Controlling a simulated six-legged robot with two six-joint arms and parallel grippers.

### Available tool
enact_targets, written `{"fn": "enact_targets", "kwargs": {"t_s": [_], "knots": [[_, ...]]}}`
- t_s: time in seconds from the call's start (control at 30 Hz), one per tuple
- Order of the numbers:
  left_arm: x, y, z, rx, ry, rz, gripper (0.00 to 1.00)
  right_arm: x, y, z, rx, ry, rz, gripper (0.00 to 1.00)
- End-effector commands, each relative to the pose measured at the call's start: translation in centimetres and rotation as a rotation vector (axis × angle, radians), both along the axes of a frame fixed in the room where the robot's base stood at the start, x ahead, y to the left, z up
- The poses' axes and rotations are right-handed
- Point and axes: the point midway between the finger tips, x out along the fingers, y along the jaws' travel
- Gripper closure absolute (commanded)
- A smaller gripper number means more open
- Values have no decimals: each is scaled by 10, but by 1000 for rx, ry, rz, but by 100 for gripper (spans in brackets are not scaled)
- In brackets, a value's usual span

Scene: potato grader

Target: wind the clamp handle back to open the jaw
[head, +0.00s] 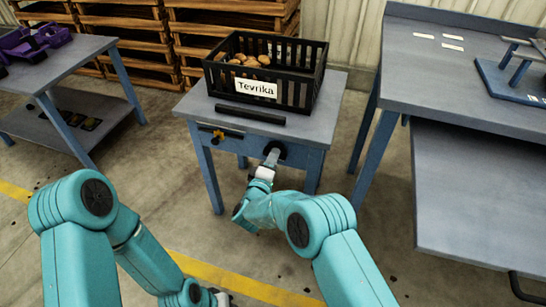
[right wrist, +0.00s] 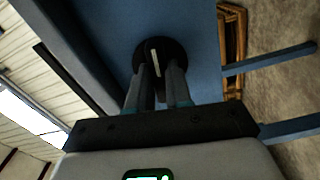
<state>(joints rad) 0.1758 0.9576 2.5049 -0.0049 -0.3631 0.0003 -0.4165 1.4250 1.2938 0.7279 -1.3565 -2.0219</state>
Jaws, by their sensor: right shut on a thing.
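The clamp handle is a round black piece on the front of the small blue-grey table; it shows in the head view (head: 274,149) and as a dark disc with a pale stripe in the right wrist view (right wrist: 152,54). My right gripper (head: 270,158) reaches it from the front and is shut on it; its fingers also show in the right wrist view (right wrist: 160,88), partly hiding the handle. A long black bar (head: 250,114), perhaps the jaw, lies along the table top's front. My left gripper (head: 219,298) is low at the bottom edge, mostly hidden.
A black crate (head: 305,92) labelled Tevrika, holding potatoes, stands on the small table (head: 195,105). Benches stand at left (head: 40,80) and right (head: 425,75). Pallets (head: 130,45) are stacked behind.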

Motion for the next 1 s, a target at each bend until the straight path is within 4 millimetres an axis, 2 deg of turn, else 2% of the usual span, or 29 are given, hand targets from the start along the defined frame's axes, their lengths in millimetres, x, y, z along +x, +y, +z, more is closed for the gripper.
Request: {"fn": "enact_targets", "kwargs": {"t_s": [0.3,0.83,0.87,0.9,1.0], "knots": [[0,0,3,0,0,0,62,1,-1,2,-103,29,-2,100],[0,0,4,0,0,0,62,1,-1,2,-120,34,-3,100],[0,0,4,0,0,0,62,1,-1,2,-120,34,-3,71],[0,0,4,0,0,0,62,1,-1,2,-120,35,-3,58],[0,0,4,0,0,0,62,1,-1,2,-120,36,-1,55]]}}
